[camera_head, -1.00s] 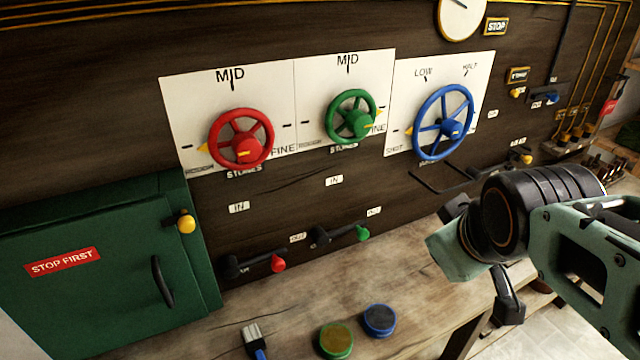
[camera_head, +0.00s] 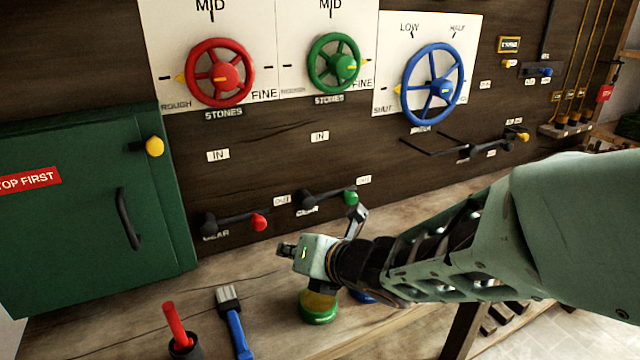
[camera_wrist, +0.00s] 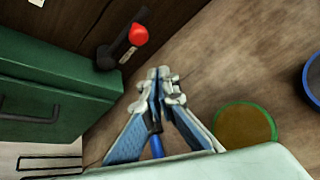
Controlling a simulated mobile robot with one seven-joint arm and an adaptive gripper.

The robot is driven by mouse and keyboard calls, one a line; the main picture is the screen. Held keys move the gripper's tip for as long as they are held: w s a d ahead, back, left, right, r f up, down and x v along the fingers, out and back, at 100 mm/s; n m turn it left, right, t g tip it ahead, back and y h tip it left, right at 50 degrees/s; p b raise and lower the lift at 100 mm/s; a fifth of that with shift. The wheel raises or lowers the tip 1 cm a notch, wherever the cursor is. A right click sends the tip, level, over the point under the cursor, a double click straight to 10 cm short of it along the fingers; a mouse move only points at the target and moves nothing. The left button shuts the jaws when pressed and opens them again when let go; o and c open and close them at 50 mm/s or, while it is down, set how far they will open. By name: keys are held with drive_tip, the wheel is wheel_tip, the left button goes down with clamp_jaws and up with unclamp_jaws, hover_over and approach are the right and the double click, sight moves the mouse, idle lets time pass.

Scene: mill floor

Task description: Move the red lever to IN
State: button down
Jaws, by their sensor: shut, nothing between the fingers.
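The red lever (camera_head: 259,222) is on the dark panel, low and right of the green cabinet. Its black arm lies nearly level, with the red knob at the right end, below the OUT label (camera_head: 282,200). The IN label (camera_head: 218,154) is above the lever's pivot. My gripper (camera_head: 285,249) is over the bench, in front of and slightly right of the red knob, apart from it. In the wrist view, the closed, empty fingertips (camera_wrist: 160,74) are below the red knob (camera_wrist: 138,34), with a visible gap.
A green lever (camera_head: 351,197) is just right of the red one. The green cabinet (camera_head: 90,215) stands at left. A brush (camera_head: 232,315), a red-handled tool in a cup (camera_head: 175,325) and a green-rimmed tin (camera_head: 318,308) are on the bench. Handwheels are above.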

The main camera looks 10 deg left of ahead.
drive_tip(key=shift+s+a+f+n+g+y, duration=0.3)
drive_tip(key=shift+s+a+f+n, duration=0.4)
drive_tip(key=shift+a+n, duration=0.25)
drive_tip(key=shift+w, duration=0.1)
drive_tip(key=b+x, duration=0.1)
drive_tip(key=x, duration=0.9)
drive_tip(key=shift+f+b, duration=0.15)
drive_tip(key=shift+b, duration=0.15)
drive_tip(key=r, duration=0.1)
drive_tip(key=r+p, duration=0.1)
drive_tip(key=w+d+r, duration=0.1)
drive_tip(key=shift+p, duration=0.35)
drive_tip(key=shift+w+d+r, duration=0.1)
drive_tip(key=shift+w+r, duration=0.2)
drive_tip(key=shift+r, duration=0.15)
